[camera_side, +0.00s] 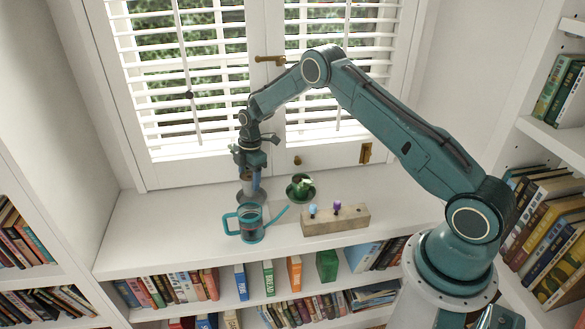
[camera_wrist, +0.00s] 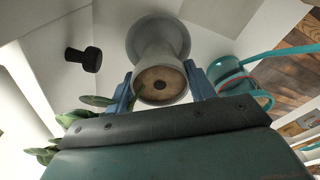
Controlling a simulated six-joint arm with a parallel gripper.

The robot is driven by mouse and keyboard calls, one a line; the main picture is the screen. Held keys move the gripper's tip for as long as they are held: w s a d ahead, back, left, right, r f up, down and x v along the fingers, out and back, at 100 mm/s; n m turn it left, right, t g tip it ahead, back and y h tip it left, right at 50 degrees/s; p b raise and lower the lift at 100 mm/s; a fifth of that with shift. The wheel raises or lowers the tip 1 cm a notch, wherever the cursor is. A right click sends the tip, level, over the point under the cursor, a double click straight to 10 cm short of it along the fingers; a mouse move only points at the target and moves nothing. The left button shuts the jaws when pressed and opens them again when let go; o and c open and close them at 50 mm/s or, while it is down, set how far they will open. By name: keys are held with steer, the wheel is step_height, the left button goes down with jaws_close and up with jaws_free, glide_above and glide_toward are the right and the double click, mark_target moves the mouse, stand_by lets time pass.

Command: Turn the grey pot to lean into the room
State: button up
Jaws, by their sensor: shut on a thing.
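The grey pot (camera_side: 246,184) stands on the white sill below the window, on a wider grey saucer (camera_side: 261,196). My gripper (camera_side: 249,174) reaches down over it from above. In the wrist view the pot (camera_wrist: 158,65) sits between the two blue fingers of my gripper (camera_wrist: 161,88), which are shut on it. A brown disc with a dark centre shows on the pot's near end. Green leaves (camera_wrist: 97,101) stick out to the left, past the left finger. In the side view my gripper hides part of the plant, and its lean is hard to tell.
A teal watering can (camera_side: 251,236) stands just in front of the pot. A wooden block (camera_side: 350,218) with blue and purple items lies farther right. The sill's left end is clear.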

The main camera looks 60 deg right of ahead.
steer(key=shift+f, duration=0.15)
steer(key=shift+f, duration=1.2)
steer(key=o, duration=1.3)
steer(key=shift+c, duration=0.2)
steer(key=shift+f, duration=0.1)
